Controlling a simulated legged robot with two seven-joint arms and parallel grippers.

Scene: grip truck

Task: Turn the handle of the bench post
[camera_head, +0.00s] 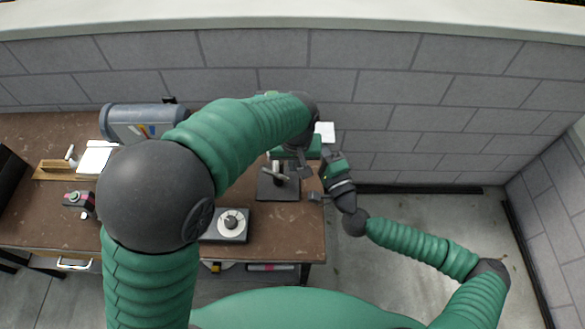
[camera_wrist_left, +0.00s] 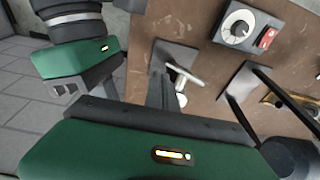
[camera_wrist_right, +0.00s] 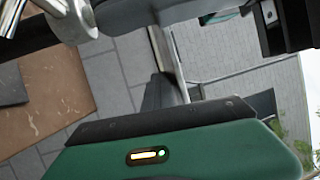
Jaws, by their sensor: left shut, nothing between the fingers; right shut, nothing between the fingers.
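The bench post (camera_head: 279,172) stands on a dark square plate (camera_head: 277,190) near the right end of the brown bench, with a pale bar handle (camera_head: 275,175) across it. In the left wrist view the silver handle (camera_wrist_left: 184,74) shows above its plate (camera_wrist_left: 177,53). My left gripper (camera_head: 305,171) is shut and empty, just right of the post; in its wrist view the fingers (camera_wrist_left: 160,88) are beside the handle, and contact cannot be told. My right gripper (camera_head: 315,197) is shut and empty by the bench's right edge, apart from the post. A silver rod-like part (camera_wrist_right: 68,12) shows in the right wrist view.
A dial box (camera_head: 231,224) sits left of the post, partly behind my left arm. A grey cylinder-shaped box (camera_head: 137,121) and a small red-and-grey device (camera_head: 77,199) lie further left. A block wall (camera_head: 400,95) is behind; open floor (camera_head: 400,215) is right.

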